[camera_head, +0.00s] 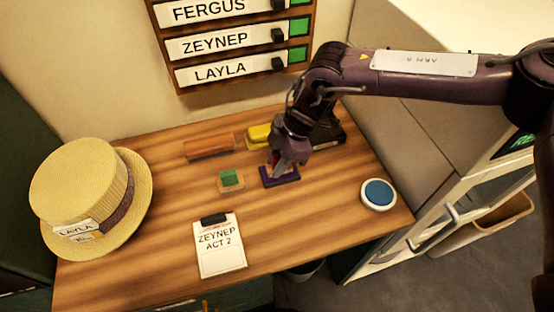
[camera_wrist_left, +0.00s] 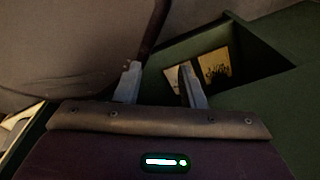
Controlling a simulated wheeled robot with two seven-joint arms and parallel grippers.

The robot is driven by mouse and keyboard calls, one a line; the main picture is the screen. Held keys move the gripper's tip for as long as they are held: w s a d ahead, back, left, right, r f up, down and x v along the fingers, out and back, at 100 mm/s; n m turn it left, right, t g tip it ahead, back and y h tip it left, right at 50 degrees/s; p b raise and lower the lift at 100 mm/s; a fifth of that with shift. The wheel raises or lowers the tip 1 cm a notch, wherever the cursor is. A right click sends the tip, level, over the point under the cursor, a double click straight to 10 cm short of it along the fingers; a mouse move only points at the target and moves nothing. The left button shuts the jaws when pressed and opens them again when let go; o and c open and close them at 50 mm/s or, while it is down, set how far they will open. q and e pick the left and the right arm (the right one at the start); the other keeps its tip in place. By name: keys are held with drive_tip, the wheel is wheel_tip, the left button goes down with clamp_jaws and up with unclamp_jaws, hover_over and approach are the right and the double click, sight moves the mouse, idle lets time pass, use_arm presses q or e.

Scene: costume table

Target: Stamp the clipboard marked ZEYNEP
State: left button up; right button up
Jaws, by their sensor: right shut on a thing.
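The clipboard marked ZEYNEP ACT 2 (camera_head: 222,258) lies at the table's front edge in the head view, its black clip at the far end. My right gripper (camera_head: 276,165) is away from it, to the right and farther back. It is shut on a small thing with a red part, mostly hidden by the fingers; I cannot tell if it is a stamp. The fingers are over a dark purple pad (camera_head: 292,179); contact is unclear. My left gripper (camera_wrist_left: 160,78) is open and empty in the left wrist view.
A green-topped block (camera_head: 230,178) sits between clipboard and pad. A brown block (camera_head: 208,148), yellow thing (camera_head: 257,134) and black thing (camera_head: 332,134) stand behind. A straw hat (camera_head: 80,185) tagged LAYLA is left, a round blue-topped thing (camera_head: 379,193) right. A name board (camera_head: 240,45) hangs above.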

drive_tip(key=shift+s+f, duration=0.1)
drive_tip(key=shift+r+p, duration=2.8)
drive_tip(key=shift+r, duration=0.75)
